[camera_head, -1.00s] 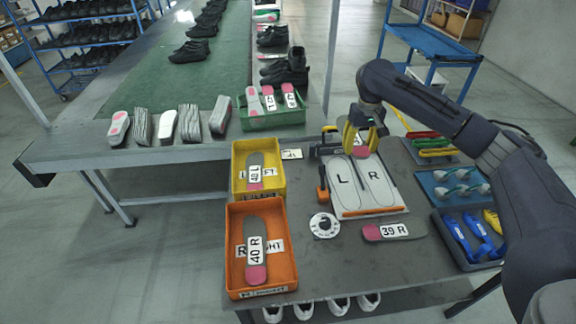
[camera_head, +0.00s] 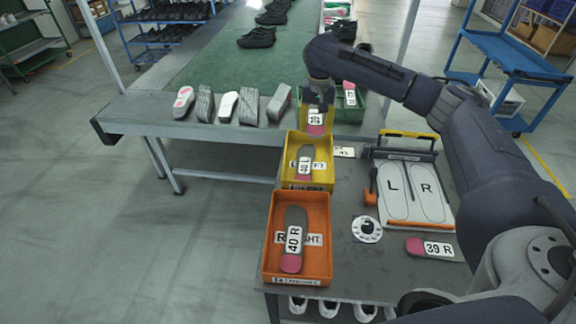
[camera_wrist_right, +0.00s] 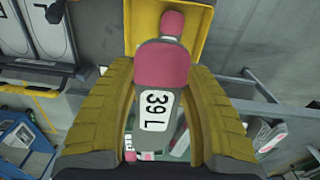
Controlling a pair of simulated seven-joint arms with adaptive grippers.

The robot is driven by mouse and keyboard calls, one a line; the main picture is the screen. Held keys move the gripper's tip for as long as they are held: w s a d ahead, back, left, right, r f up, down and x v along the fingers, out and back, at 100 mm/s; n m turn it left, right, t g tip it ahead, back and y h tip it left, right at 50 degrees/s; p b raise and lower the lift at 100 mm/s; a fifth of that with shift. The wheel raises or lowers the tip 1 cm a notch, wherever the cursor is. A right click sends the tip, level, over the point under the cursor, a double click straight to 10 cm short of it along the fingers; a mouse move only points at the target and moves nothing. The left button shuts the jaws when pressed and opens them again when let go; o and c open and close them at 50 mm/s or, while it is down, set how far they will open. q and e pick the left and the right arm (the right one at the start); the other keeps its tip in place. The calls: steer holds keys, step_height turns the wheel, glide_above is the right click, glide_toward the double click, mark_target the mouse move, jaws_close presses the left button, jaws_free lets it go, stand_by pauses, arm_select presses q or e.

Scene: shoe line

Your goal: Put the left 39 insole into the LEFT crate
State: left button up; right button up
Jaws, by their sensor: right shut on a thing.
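The left 39 insole, grey with a pink end and a "39 L" label (camera_head: 315,121), is held in my right gripper (camera_head: 317,114). In the right wrist view the insole (camera_wrist_right: 155,105) sits between the two yellow fingers, label facing the camera. The gripper hangs over the far end of the yellow LEFT crate (camera_head: 327,165), which also shows in the right wrist view (camera_wrist_right: 112,18). A "40 L" insole (camera_head: 304,163) lies in that crate. My left gripper is out of view.
The orange RIGHT crate (camera_head: 320,265) holds a "40 R" insole (camera_head: 293,240). A "39 R" insole (camera_head: 432,248) lies on the table. The L/R board (camera_head: 410,218) and a round white dial (camera_head: 367,229) are right of the crates. A green crate (camera_head: 350,112) stands behind.

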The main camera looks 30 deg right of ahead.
mark_target(310, 176)
steer(key=shift+w+a+f, duration=0.1)
steer(key=shift+a, duration=0.15)
steer(key=shift+m, duration=0.3)
step_height(310, 176, down, 20)
steer(key=shift+d+r, duration=0.1)
steer(key=shift+d, duration=0.05)
steer(key=shift+f, duration=0.65)
steer(key=o, duration=1)
step_height(310, 176, up, 13)
steer(key=shift+r, duration=0.15)
stand_by(0.4)
